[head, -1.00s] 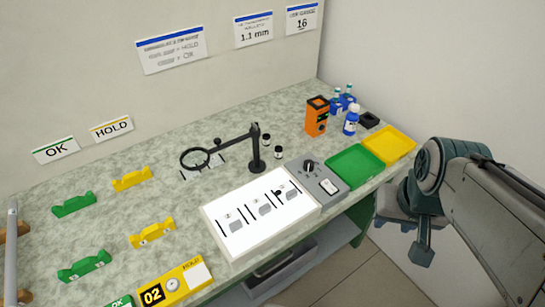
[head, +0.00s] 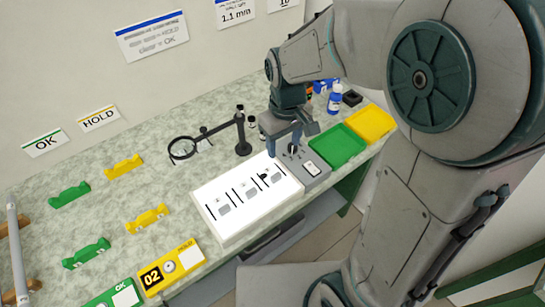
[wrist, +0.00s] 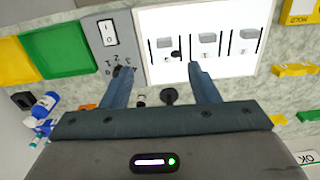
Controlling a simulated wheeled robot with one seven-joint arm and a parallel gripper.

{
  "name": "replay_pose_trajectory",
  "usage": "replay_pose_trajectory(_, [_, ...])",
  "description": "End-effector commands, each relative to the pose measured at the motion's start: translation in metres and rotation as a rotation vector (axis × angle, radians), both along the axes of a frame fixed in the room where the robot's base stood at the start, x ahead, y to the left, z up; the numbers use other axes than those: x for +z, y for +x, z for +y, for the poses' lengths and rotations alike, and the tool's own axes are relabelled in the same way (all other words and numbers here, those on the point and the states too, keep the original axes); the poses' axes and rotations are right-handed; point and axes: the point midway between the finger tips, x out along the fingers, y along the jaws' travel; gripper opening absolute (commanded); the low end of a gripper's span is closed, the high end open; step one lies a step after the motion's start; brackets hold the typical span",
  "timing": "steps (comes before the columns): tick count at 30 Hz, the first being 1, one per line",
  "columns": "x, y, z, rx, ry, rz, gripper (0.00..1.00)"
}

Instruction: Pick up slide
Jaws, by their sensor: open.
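Several slide markings show on the white light box (head: 226,228). A left slide (head: 221,205), a middle slide (head: 245,191) and a right slide (head: 268,178) lie there in a row between black lines. The right one has a dark blob by it. The wrist view shows the same row on the lit panel, with grey label patches. My gripper (head: 284,146) is open and empty above the back right corner of the light box, by the control box. In the wrist view its two blue fingers (wrist: 158,72) reach toward the panel edge, apart from the slides.
A grey control box (head: 305,168) with knob and switch adjoins the light box. Green tray (head: 338,147) and yellow tray (head: 371,122) lie right. A magnifier (head: 183,148) on a stand is behind. Green and yellow racks (head: 146,218) stand left. Blue bottles (head: 334,103) are at back right.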

Motion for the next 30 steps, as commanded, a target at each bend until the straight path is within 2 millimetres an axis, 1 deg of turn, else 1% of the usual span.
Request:
replay_pose_trajectory(1, [0.0, 0.002, 0.005, 0.02, -0.006, 0.008, 0.55])
replay_pose_trajectory(5, [-0.009, 0.006, 0.009, 0.041, -0.012, 0.017, 0.55])
replay_pose_trajectory(8, [-0.026, 0.005, 0.009, 0.045, -0.013, 0.019, 0.55])
replay_pose_trajectory(12, [-0.055, 0.005, 0.01, 0.043, -0.012, 0.021, 0.55])
replay_pose_trajectory(16, [-0.076, 0.005, 0.009, 0.043, -0.012, 0.017, 0.55])
replay_pose_trajectory(18, [-0.083, 0.006, 0.009, 0.043, -0.011, 0.017, 0.55])
replay_pose_trajectory(26, [-0.097, 0.006, 0.01, 0.042, -0.011, 0.017, 0.55])
replay_pose_trajectory(30, [-0.113, 0.007, 0.012, 0.041, -0.012, 0.018, 0.55])
